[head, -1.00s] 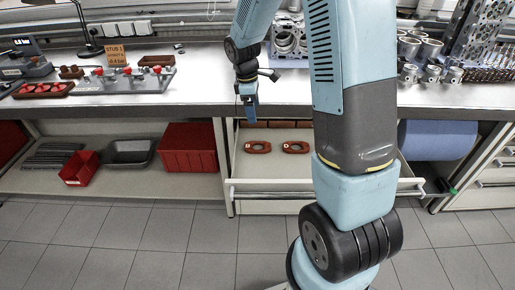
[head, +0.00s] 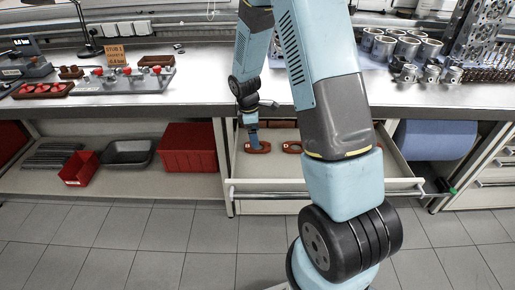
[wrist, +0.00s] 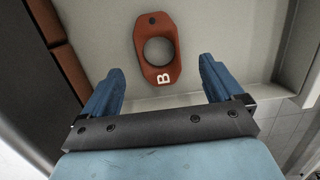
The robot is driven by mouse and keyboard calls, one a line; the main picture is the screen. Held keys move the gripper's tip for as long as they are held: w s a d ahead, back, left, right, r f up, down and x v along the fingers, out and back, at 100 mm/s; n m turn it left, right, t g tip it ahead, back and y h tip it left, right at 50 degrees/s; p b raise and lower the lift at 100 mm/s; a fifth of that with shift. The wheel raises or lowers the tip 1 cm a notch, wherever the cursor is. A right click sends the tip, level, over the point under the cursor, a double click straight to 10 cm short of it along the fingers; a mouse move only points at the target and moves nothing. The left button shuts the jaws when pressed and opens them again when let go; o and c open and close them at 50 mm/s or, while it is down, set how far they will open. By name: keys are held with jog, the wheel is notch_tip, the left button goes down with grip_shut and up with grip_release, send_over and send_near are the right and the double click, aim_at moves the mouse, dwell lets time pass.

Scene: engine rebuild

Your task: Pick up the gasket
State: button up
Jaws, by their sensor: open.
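Two red-brown oval gaskets lie in the open drawer (head: 320,172) under the bench. The left gasket (head: 262,149) is partly hidden by my gripper (head: 252,138) in the head view. The right gasket (head: 291,147) is partly covered by my arm. In the wrist view one gasket (wrist: 140,52) shows a round hole, a small dark hole at its far end and a white letter B at its near end. My gripper (wrist: 160,88) is open and empty there, its blue fingers apart on either side of the gasket's near end. I cannot tell the remaining height.
The drawer's front rail (head: 275,195) and side walls bound the space around the gaskets. Red-brown blocks (wrist: 68,65) lie along the drawer's edge in the wrist view. A red bin (head: 188,148) stands on the shelf at left. The bench top (head: 200,98) overhangs behind.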

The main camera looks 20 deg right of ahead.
jog(key=shift+d+f, duration=0.2)
jog(key=shift+f, duration=1.05)
jog(key=shift+d+f, duration=0.2)
jog(key=shift+f, duration=1.05)
jog(key=shift+c, duration=0.2)
jog(key=c, duration=1.1)
jog(key=shift+r, duration=0.15)
